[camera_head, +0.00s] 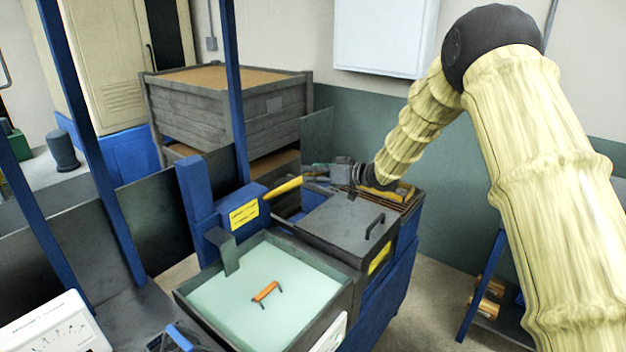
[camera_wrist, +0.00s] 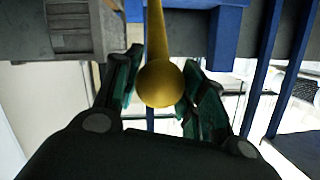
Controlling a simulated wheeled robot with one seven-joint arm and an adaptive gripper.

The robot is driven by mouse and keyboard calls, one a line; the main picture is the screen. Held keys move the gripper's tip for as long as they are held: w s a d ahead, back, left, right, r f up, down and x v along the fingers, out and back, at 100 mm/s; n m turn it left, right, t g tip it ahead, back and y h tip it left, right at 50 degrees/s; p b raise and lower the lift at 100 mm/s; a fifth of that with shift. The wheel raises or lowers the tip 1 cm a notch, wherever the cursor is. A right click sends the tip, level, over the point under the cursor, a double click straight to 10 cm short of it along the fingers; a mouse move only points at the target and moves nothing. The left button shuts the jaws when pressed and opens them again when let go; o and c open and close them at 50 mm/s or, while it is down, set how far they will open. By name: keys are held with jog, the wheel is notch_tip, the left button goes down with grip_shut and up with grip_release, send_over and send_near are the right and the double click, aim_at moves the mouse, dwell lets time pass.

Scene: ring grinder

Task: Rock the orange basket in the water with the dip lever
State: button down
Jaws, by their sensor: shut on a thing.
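The dip lever (camera_head: 286,187) is a yellow bar that slopes up to the right from a blue housing with a yellow label. In the wrist view its round yellow knob (camera_wrist: 160,84) sits between the two dark green fingers of my gripper (camera_wrist: 161,72). My gripper (camera_head: 320,171) is shut on the knob at the lever's upper end. The orange handle of the basket (camera_head: 266,291) shows in the pale green water of the open tank (camera_head: 335,282). The rest of the basket cannot be made out.
A dark lidded box (camera_head: 345,228) with a black handle stands right behind the water tank. Blue posts (camera_head: 90,140) rise at the left. A wooden crate (camera_head: 225,122) stands behind the lever. A white instrument with a dial (camera_head: 55,325) is at the lower left.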

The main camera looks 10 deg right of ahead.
jog(key=shift+w+r, duration=0.2)
jog(key=shift+r, duration=0.3)
jog(key=c, duration=0.8)
grip_release()
jog(key=shift+a, duration=0.1)
jog(key=shift+f, duration=0.1)
jog(key=shift+f, duration=0.1)
jog(key=shift+s+d, duration=0.4)
jog(key=shift+d, duration=0.1)
jog(key=v, duration=1.1)
jog(key=shift+c, duration=0.4)
